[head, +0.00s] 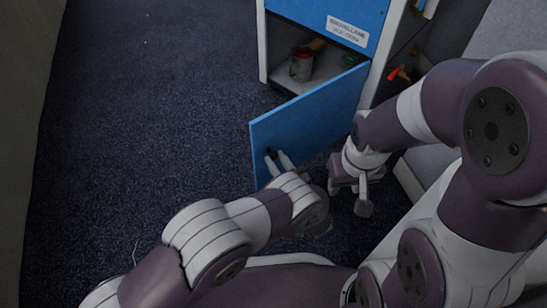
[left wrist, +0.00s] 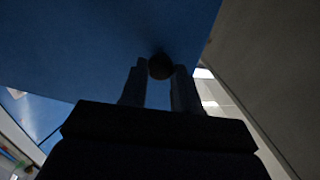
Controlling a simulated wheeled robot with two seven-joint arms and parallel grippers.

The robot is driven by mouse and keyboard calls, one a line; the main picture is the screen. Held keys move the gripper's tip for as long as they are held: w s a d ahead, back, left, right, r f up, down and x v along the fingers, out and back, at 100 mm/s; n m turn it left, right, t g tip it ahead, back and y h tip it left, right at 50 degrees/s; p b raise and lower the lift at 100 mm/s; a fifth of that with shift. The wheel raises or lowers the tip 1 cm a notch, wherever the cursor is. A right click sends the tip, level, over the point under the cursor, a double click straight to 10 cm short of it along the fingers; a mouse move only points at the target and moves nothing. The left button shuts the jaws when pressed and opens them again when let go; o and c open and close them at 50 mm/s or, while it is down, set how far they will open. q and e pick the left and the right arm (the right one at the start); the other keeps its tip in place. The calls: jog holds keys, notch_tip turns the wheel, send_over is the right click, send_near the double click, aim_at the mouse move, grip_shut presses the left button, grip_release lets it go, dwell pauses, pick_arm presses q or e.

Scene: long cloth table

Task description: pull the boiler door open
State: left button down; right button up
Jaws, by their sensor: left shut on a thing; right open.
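The blue boiler door (head: 310,122) stands swung out from the cabinet in the head view, with the inside of the cabinet showing behind it. My left gripper (head: 279,160) is at the door's outer face near its free edge, shut on a dark round knob (head: 270,154). In the left wrist view the knob (left wrist: 161,66) sits between the two fingertips (left wrist: 160,75), against the blue door panel (left wrist: 90,50). My right gripper (head: 362,197) is open and empty, to the right of the door and apart from it.
The cabinet (head: 263,45) has a blue upper panel with a white label (head: 347,31). A red valve handle (head: 399,74) is on the cabinet's right side. The dark carpet (head: 140,110) to the left is clear.

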pick_arm(q)
jog(key=c, duration=0.8)
grip_release()
jog(key=shift+c, duration=0.2)
jog(key=shift+w, duration=0.1)
